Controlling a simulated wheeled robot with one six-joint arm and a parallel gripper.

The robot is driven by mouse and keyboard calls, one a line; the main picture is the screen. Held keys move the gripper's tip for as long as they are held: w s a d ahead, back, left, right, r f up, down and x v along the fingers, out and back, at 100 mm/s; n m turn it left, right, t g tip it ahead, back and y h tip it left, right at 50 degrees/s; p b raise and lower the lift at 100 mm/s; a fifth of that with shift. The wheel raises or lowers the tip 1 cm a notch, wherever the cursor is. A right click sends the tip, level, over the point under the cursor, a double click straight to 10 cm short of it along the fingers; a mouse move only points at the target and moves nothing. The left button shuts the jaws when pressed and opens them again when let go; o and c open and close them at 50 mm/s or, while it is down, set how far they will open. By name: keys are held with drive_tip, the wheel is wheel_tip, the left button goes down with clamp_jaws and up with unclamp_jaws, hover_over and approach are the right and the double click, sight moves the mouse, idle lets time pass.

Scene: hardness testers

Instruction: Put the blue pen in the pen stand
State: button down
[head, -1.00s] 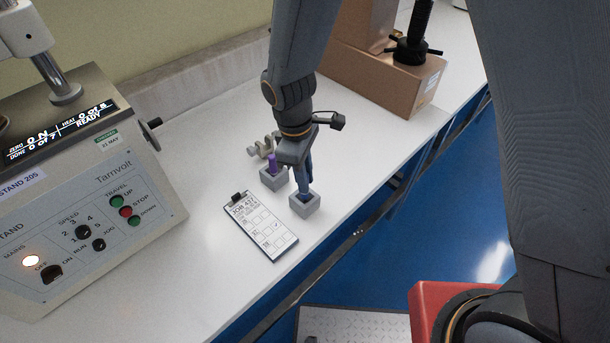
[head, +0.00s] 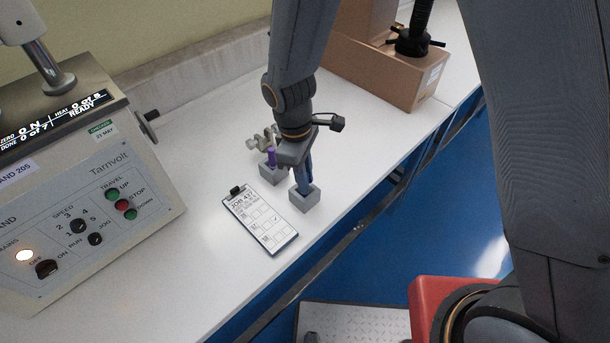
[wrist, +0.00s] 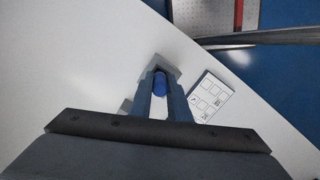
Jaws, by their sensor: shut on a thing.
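The blue pen shows in the wrist view (wrist: 160,83) as a round blue end between my fingers. My gripper (head: 304,178) is shut on it and points down in the head view. Directly below is a grey square pen stand (head: 305,200), whose top also shows behind the pen in the wrist view (wrist: 166,67). The fingers and the pen's lower part overlap the stand's opening. How deep the pen sits is hidden. A second grey block (head: 272,175) holds an upright purple pen (head: 271,157) just to the left.
A clipboard with a job sheet (head: 260,220) lies left of the stand. A grey fixture (head: 265,139) stands behind the purple pen. The Tarnvolt tester (head: 90,200) is at left, a brown box (head: 390,75) at back right. The bench's front edge is close to the stand.

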drive_tip(key=shift+f, duration=0.3)
drive_tip(key=c, duration=1.6)
unclamp_jaws()
drive_tip(key=shift+r, duration=0.1)
drive_tip(key=shift+w+a+r+b, duration=0.15)
drive_tip(key=shift+r+b, duration=0.15)
drive_tip(key=shift+r, duration=1)
drive_tip(key=shift+s+a+r+b, duration=0.15)
drive_tip(key=shift+r+b, duration=0.15)
drive_tip(key=shift+r, duration=0.95)
drive_tip(key=shift+w+a+r+b, duration=0.15)
drive_tip(key=shift+r+b, duration=0.15)
drive_tip(key=shift+r, duration=1)
drive_tip(key=shift+d, duration=0.1)
